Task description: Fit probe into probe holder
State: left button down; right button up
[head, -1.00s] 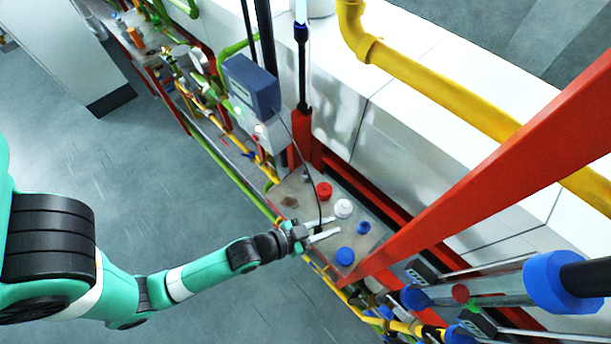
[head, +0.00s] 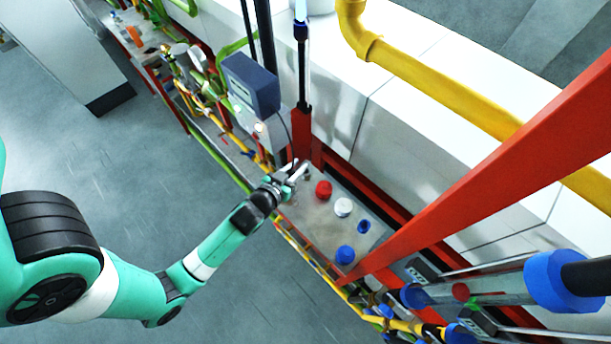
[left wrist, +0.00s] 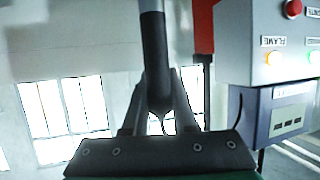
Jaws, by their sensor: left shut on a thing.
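My left gripper (head: 295,172) is over the end of the grey table plate, near the control box. In the left wrist view, its two fingers (left wrist: 160,115) are shut on the dark cylindrical handle of the probe (left wrist: 156,65). A paler section of the probe continues towards the top of that view, and a thin dark cable shows near the fingers. In the head view the probe is mostly hidden by the gripper. I cannot make out the probe holder for certain in either view. My right gripper is not in view.
The control box (head: 250,84) stands just beyond the gripper; it also shows in the left wrist view (left wrist: 275,110). The plate (head: 310,212) bears a red cap (head: 323,190), a white cap (head: 343,207), a blue ring (head: 363,227) and a blue cap (head: 345,255). A red beam (head: 470,175) crosses at the right.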

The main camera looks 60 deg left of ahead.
pick_arm(q)
jog(key=w+a+f+b, duration=0.9)
jog(key=shift+a, duration=0.4)
jog(key=f+b, duration=0.2)
jog(key=b, duration=0.1)
jog(key=f+b, duration=0.1)
jog(key=f, duration=0.1)
jog(key=shift+w+a+f, duration=0.1)
jog(key=shift+w+a, duration=0.1)
jog(key=shift+a, duration=0.05)
jog(key=c, duration=1.2)
grip_release()
jog(key=shift+f+b, duration=0.1)
jog(key=shift+b, duration=0.25)
jog(key=o, duration=0.5)
